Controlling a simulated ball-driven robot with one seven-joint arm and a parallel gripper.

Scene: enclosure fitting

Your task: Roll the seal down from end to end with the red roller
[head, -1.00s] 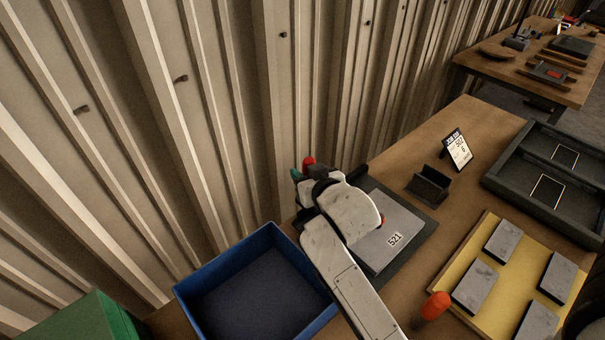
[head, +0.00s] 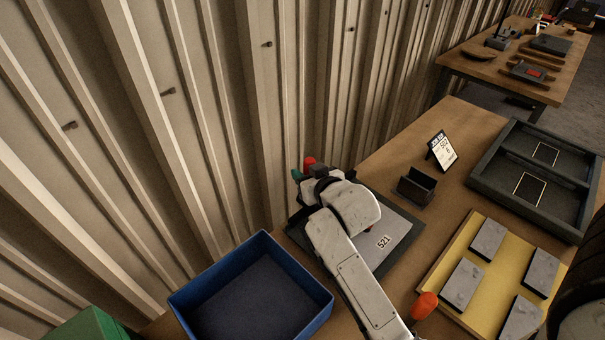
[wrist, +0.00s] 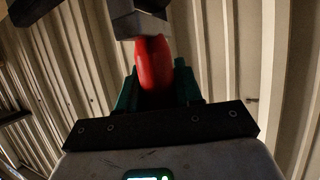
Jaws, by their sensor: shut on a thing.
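The red roller (head: 309,161) is in my gripper (head: 299,174), at the far left end of the dark-edged grey panel (head: 400,225) marked 521. In the wrist view the roller's red part (wrist: 154,62) stands between the green fingers of my gripper (wrist: 156,88), which are shut on it. A grey block (wrist: 140,20) adjoins the red part at the top of that view. My arm covers much of the panel in the head view. I cannot make out the seal, or whether the roller touches it.
A blue bin (head: 180,306) stands front left, beside a green box (head: 90,325). A yellow tray (head: 462,262) with several grey blocks, an orange-handled item (head: 425,304), a small dark holder (head: 417,188), a display card (head: 441,150) and a dark divided tray (head: 500,195) lie right. The corrugated wall (head: 235,130) is close behind.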

